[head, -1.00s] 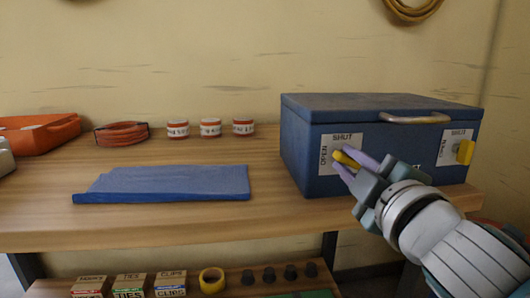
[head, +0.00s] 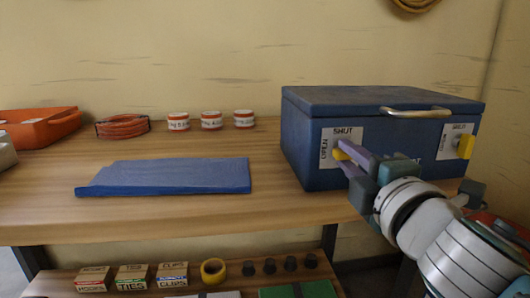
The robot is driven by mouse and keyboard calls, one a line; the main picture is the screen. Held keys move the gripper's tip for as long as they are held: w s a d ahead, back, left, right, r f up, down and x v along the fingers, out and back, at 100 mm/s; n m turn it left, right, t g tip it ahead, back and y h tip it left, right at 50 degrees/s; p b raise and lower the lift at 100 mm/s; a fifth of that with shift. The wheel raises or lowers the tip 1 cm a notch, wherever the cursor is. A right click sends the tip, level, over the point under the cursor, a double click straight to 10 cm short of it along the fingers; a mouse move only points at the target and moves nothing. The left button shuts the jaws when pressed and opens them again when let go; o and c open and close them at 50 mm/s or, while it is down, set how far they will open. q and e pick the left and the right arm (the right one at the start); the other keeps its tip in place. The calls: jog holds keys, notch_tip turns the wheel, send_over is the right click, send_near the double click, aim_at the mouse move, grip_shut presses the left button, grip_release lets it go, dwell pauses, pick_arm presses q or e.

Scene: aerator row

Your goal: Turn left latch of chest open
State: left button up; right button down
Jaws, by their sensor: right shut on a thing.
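The blue chest (head: 305,160) stands on the right of the workbench with its lid down and a metal handle (head: 415,112) on the lid's front edge. Its left latch (head: 340,154) is yellow, on a white plate marked SHUT at the top and OPEN at the left. Only the latch's left end shows, close to the OPEN word; my fingers hide the rest, so its exact angle is unclear. My right gripper (head: 346,158) is shut on this latch with its purple fingers. My left gripper is out of view.
A folded blue cloth (head: 165,175) lies left of the chest. Several red-and-white tins (head: 211,120), an orange cable coil (head: 122,126) and an orange tray (head: 38,130) stand behind. A lower shelf holds small boxes (head: 132,278) and a yellow tape roll (head: 213,271).

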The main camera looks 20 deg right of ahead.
jog(key=c, duration=0.8)
grip_release()
jog(key=shift+c, duration=0.2)
jog(key=b+v, duration=0.1)
jog(key=v, duration=0.9)
jog(key=shift+d, duration=0.1)
